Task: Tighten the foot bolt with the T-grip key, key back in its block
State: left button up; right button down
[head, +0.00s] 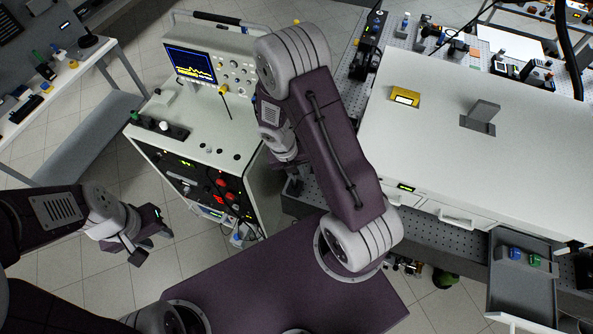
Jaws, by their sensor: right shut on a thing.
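My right gripper (294,186) points down at the optical table's near left edge, beside the grey cart. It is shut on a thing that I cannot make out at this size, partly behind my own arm. My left gripper (150,240) is open and empty over the tiled floor, left of the cart. I cannot pick out the T-grip key, its block or the foot bolt with certainty. A dark holder (147,122) with green and white tops stands on the cart's left edge.
An open drawer (522,287) juts out at the lower right.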

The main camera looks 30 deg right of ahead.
jog(key=shift+f, duration=0.4)
jog(key=shift+a+b+x, duration=0.2)
jog(key=shift+b+x, duration=0.85)
jog(key=c, duration=1.2)
grip_release()
jog(key=shift+r, duration=0.1)
jog(key=s+p+v, duration=0.1)
jog(key=p+v, duration=0.5)
jog(key=v, duration=0.7)
jog(key=shift+w+d, duration=0.35)
jog(key=shift+r, duration=0.1)
